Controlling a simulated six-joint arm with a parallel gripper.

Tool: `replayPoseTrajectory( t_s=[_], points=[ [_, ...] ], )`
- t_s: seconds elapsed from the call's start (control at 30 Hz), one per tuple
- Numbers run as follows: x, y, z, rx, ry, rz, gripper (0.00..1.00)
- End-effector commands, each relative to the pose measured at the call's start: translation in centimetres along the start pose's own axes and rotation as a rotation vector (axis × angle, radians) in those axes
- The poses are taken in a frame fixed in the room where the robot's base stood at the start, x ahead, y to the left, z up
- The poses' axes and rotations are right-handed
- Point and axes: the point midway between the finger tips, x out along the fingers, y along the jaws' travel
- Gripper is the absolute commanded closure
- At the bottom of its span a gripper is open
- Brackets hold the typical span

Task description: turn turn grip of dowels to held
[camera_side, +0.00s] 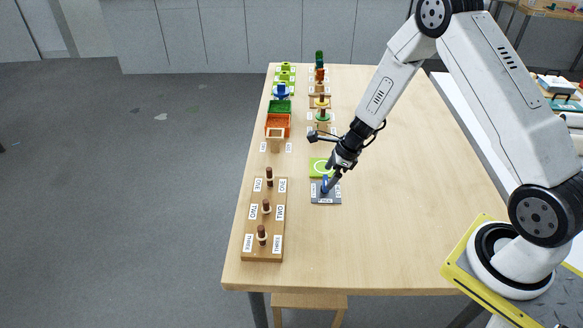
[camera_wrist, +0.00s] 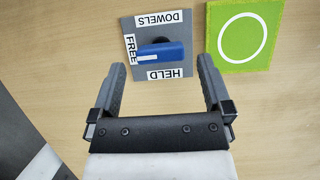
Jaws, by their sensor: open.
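The turn grip is a blue bar handle (camera_wrist: 161,53) on a grey plate (camera_wrist: 178,32) labelled DOWELS, FREE and HELD. In the wrist view its white mark lies at the left end, beside the FREE label. My gripper (camera_wrist: 158,75) is open, its two fingers apart on either side below the handle, with nothing between them. In the side view my gripper (camera_side: 328,187) is down over the grey plate (camera_side: 326,199), close to the blue handle (camera_side: 324,185) and partly covering it. Whether a finger touches the handle cannot be told.
A wooden board (camera_side: 264,220) with several brown dowels and labels stands left of the plate. A green square with a white ring (camera_wrist: 241,32) lies beside the plate. Bins and coloured stands, including an orange bin (camera_side: 277,124), line the table's far part. The table's right side is clear.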

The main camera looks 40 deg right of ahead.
Motion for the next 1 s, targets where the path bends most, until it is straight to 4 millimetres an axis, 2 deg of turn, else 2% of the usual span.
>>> replayPoseTrajectory(
  t_s=[0.1,0.3,0.73,1.0],
  points=[
    [1.4,0.1,0.0,-0.001,0.002,0.002,0.0],
    [2.7,0.0,0.0,-0.001,0.001,0.0,0.0],
    [3.2,0.0,0.0,0.0,0.001,0.0,0.0],
    [3.2,0.0,0.0,0.0,0.001,0.0,0.86]
  ],
)
